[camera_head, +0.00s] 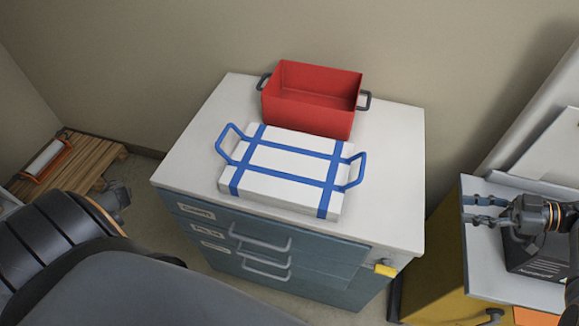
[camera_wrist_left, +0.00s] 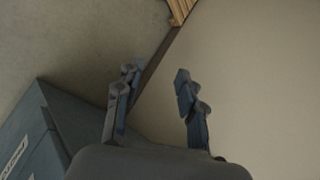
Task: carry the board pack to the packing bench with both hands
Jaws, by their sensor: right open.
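The board pack (camera_head: 270,158) is a flat white stack with blue straps and a raised blue handle at each end. It lies on the white top of a blue-grey drawer cabinet (camera_head: 392,150). My right gripper (camera_head: 464,209) is open and empty, to the right of the cabinet and apart from the pack. My left gripper shows in the left wrist view (camera_wrist_left: 157,74) with its fingers apart and nothing between them. In the head view, my left arm mostly hides it at the lower left. I cannot tell which surface is the packing bench.
A red bin (camera_head: 308,115) with dark handles stands right behind the pack. A yellow-sided unit (camera_head: 440,270) with a grey top and dark machine stands at right. A wooden pallet (camera_head: 85,167) with an orange-handled item is at far left. Walls close off the back.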

